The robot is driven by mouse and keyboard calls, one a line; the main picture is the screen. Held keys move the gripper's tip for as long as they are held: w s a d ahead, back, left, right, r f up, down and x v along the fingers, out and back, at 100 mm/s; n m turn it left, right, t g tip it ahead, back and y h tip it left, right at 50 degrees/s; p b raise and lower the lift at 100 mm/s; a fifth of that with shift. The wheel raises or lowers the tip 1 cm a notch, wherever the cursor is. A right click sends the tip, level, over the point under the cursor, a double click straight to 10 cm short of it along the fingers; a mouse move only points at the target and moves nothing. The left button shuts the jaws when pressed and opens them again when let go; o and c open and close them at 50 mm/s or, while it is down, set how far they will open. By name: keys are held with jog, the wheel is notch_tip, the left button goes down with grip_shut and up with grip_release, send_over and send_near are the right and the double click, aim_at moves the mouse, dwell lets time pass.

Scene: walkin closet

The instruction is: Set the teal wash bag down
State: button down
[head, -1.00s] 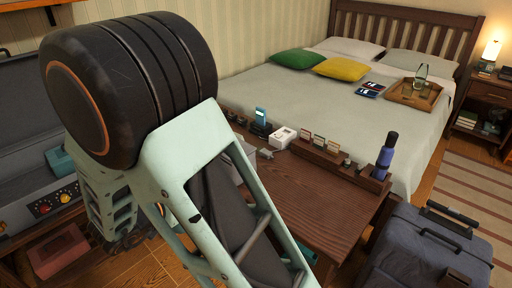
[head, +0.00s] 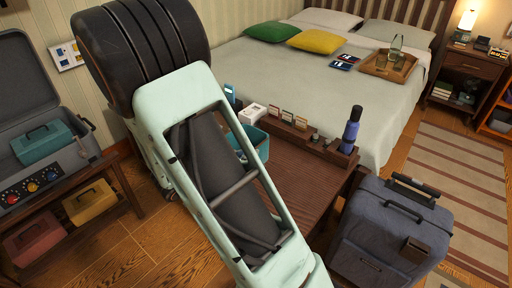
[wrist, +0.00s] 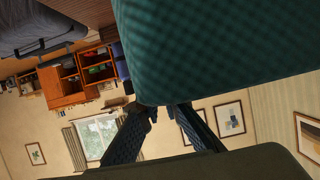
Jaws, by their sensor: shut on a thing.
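The teal wash bag (wrist: 220,50) fills the upper right of the wrist view, close to the camera, with a quilted-looking surface. My gripper (wrist: 160,108) is shut on its near edge, and the fingers reach up to it from below. In the head view my own arm hides the gripper. A teal thing (head: 248,141) shows partly behind my arm over the brown wooden bench (head: 290,185); I cannot tell whether it is the held bag or a separate container. What lies under the bag is not clear.
The bench's far edge holds a wooden organiser, a white box (head: 252,112) and a dark blue bottle (head: 350,130). A blue-grey suitcase (head: 385,235) stands at right. At left, an open case (head: 75,105) holds a teal case with a handle (head: 42,143). The bed is behind.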

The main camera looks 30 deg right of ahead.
jog(key=d+f+b, duration=0.8)
jog(key=d+f, duration=0.4)
jog(key=d, duration=0.1)
jog(key=shift+w+d+f, duration=0.2)
jog(key=shift+d+f, duration=0.15)
jog(key=c, duration=2.6)
grip_release()
jog(key=shift+f, duration=0.25)
jog(key=o, duration=0.5)
jog(key=shift+r, duration=0.1)
